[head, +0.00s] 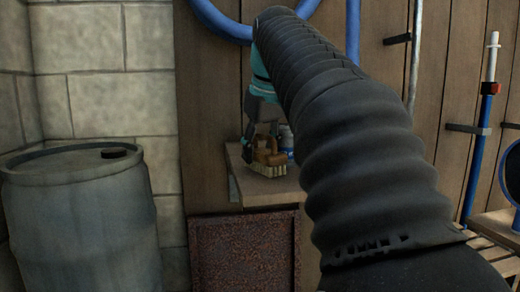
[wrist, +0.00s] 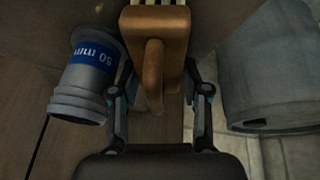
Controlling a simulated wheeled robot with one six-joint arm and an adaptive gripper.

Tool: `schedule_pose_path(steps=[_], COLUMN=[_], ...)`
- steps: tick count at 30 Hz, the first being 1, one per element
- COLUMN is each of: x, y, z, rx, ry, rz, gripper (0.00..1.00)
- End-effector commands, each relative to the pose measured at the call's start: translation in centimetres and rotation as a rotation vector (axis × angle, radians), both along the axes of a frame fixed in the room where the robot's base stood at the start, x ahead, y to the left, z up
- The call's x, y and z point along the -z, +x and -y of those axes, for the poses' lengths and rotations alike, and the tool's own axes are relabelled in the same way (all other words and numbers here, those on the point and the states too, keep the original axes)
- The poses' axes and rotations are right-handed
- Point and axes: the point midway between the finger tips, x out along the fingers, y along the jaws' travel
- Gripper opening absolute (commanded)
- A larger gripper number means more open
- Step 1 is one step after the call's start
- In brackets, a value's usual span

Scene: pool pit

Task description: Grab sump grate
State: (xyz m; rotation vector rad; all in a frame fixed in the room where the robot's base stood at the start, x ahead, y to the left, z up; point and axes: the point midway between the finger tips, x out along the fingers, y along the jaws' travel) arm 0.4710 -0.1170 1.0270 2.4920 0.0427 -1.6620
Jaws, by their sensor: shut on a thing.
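My gripper (head: 262,140) reaches down to a small wooden shelf and is shut on a wooden brush (head: 267,160) with pale bristles. In the wrist view my gripper (wrist: 160,92) has one finger on each side of the brush's brown wooden handle (wrist: 155,60). The bristles show at the top edge of that view. I cannot tell whether the brush touches the shelf. No sump grate can be made out for certain. A rusty brown panel (head: 243,255) stands below the shelf.
A grey pipe fitting with a blue label (wrist: 88,75) sits close left of my gripper in the wrist view. A grey barrel (head: 85,220) stands at the left. The shelf (head: 272,191) is against a plank wall. A blue pole (head: 480,140) hangs at the right.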

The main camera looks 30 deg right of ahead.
Motion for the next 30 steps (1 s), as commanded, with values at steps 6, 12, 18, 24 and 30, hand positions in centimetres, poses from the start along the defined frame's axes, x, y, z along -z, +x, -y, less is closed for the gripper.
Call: schedule_pose_path(steps=[6,12,18,24,30], x=[0.3,0.2,-0.2,-2.8,-5.9], y=[0.0,0.0,0.0,-1.0,-2.3], z=[0.0,0.0,0.0,-0.1,-0.3], rx=[0.0,0.0,0.0,0.001,0.001], ry=[0.0,0.0,0.0,-0.001,0.0], rz=[0.0,0.0,0.0,0.003,0.003], gripper=[0.54,0.57,0.57,0.57,0.57])
